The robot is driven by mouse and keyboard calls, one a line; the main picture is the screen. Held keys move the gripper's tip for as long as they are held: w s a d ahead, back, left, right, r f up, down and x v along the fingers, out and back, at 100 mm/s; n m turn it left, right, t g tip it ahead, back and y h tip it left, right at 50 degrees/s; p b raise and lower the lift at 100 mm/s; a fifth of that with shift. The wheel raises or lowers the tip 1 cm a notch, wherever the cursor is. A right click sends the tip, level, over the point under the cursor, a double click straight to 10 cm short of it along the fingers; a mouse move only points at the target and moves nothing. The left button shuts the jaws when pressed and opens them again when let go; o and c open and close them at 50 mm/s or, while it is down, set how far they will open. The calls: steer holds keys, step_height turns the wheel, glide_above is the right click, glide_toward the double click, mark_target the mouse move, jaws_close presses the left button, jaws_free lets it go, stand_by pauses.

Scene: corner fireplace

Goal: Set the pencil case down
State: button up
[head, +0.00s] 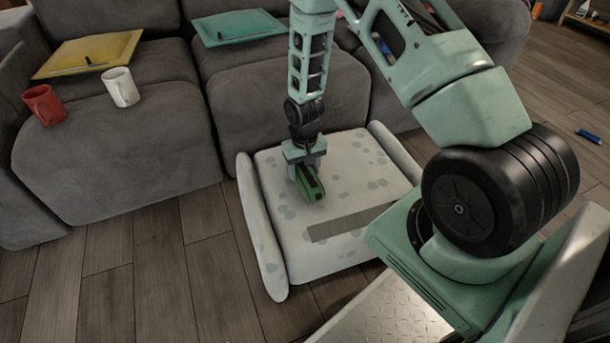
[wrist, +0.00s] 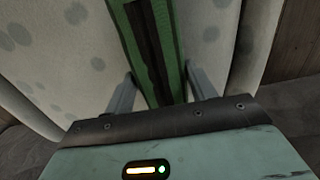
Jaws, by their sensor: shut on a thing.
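A green pencil case (head: 309,186) with a dark strip along its top is in my gripper (head: 304,168), over the pale spotted pet bed (head: 335,171). In the wrist view the two fingers of my gripper (wrist: 158,92) stand on either side of the pencil case (wrist: 150,45), shut on it. The case is at or just above the bed's surface; I cannot tell whether it touches. The pet bed (wrist: 60,70) also fills much of the wrist view behind the case.
A flat grey-brown strip (head: 348,221) lies on the bed's front part. A blue object (head: 589,136) lies on the floor at right.

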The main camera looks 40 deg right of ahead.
steer(key=shift+f, duration=0.7)
steer(key=shift+f, duration=0.1)
steer(key=o, duration=1.1)
